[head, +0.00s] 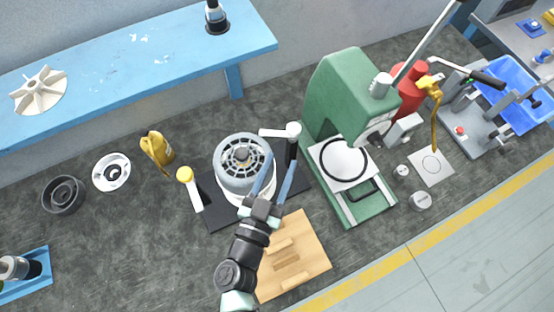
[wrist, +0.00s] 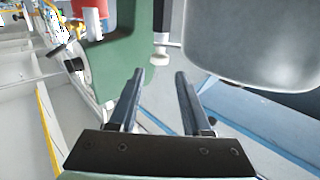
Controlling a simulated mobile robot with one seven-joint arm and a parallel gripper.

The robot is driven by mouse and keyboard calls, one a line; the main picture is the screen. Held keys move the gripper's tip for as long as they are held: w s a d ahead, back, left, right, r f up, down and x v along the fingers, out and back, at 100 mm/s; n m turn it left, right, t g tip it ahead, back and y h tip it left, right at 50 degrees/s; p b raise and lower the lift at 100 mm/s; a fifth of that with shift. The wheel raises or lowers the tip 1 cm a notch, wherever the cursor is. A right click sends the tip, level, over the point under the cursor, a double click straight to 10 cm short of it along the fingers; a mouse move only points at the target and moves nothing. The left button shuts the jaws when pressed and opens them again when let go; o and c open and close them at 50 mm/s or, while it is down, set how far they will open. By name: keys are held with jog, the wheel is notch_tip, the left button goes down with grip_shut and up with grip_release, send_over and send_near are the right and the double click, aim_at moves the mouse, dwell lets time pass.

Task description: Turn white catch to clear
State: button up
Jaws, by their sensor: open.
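The white catch (head: 280,131) stands at the upper right of the grey round blower housing (head: 232,178). It has a white knob on a dark post, and its white arm points left, toward the housing's upper edge. In the wrist view a white-capped post (wrist: 157,62), which looks like this catch, shows just beyond the fingertips, beside the large grey housing (wrist: 250,45). My gripper (head: 281,162) is open and empty at the housing's right side, below the catch. Its two fingers are apart in the wrist view (wrist: 160,75). I see no contact with the catch.
A green press (head: 345,90) stands close on the right. A wooden board (head: 310,245) lies in front. A blue shelf (head: 130,70) runs along the back.

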aim_at(272, 135)
jog(key=m+p, duration=0.1)
jog(key=m+y, duration=0.1)
jog(key=m, duration=0.1)
jog(key=shift+s+r+g+p, duration=0.3)
jog(key=shift+s+r+p, duration=0.05)
jog(key=shift+s+p, duration=0.05)
jog(key=c, duration=0.5)
jog(key=shift+s+a+r+m+y+p, duration=0.1)
jog(key=shift+s+m+y+p, duration=0.1)
jog(key=shift+m+p, duration=0.3)
jog(key=shift+s+a+r+m+y+p, duration=0.1)
jog(key=shift+m+y+p, duration=0.1)
jog(key=shift+m, duration=0.5)
grip_shut()
jog(key=w+m+y+p, duration=0.1)
jog(key=w+m, duration=0.1)
jog(key=m, duration=0.1)
jog(key=w+f+m+g+y+p, duration=0.1)
jog(key=w+m+p, duration=0.1)
jog(key=m, duration=0.1)
jog(key=w+a+f+m+y+p, duration=0.1)
jog(key=w+m, duration=0.2)
jog(key=shift+g, duration=0.4)
